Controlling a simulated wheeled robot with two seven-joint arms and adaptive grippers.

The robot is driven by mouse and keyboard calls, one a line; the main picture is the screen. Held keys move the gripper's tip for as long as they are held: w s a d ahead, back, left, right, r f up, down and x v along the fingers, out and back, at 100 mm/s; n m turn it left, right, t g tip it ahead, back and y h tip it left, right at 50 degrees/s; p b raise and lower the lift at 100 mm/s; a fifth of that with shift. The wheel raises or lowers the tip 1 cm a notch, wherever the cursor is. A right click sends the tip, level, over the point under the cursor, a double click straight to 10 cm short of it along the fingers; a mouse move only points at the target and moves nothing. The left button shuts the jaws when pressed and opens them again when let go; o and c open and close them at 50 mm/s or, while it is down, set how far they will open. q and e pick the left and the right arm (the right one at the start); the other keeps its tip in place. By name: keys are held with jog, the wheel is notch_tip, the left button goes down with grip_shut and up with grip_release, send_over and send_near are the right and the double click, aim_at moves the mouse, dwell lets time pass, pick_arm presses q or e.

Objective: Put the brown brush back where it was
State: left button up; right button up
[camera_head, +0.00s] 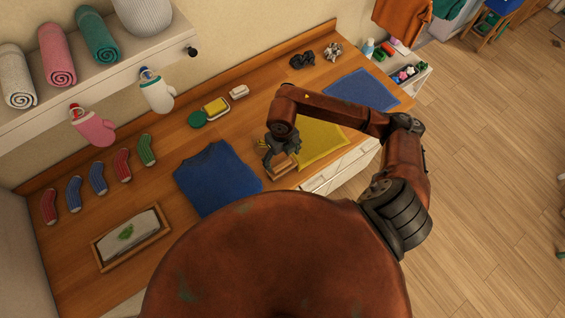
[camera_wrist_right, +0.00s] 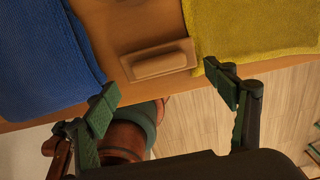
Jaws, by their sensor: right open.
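The brown brush (camera_wrist_right: 158,60) lies on the wooden counter between the blue shirt and the yellow cloth, near the front edge. It looks like a block with a raised bar on top. In the head view the brush (camera_head: 285,167) shows just beside my right gripper (camera_head: 269,158), partly covered by it. My right gripper (camera_wrist_right: 164,93) is open in the right wrist view, its fingers spread and empty, with the brush beyond the fingertips. I cannot tell the exact height above the counter. My left gripper is not in view.
The blue shirt (camera_head: 217,178) lies left of the brush, the yellow cloth (camera_head: 322,143) right. Behind are a yellow sponge (camera_head: 215,106), a green round item (camera_head: 197,119) and a white block (camera_head: 239,91). A wooden tray (camera_head: 105,254) is at left. A blue cloth (camera_head: 360,90) lies further right.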

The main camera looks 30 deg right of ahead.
aim_at(282, 165)
notch_tip(282, 165, up, 7)
jog(key=shift+b, duration=0.4)
jog(key=shift+f, duration=0.15)
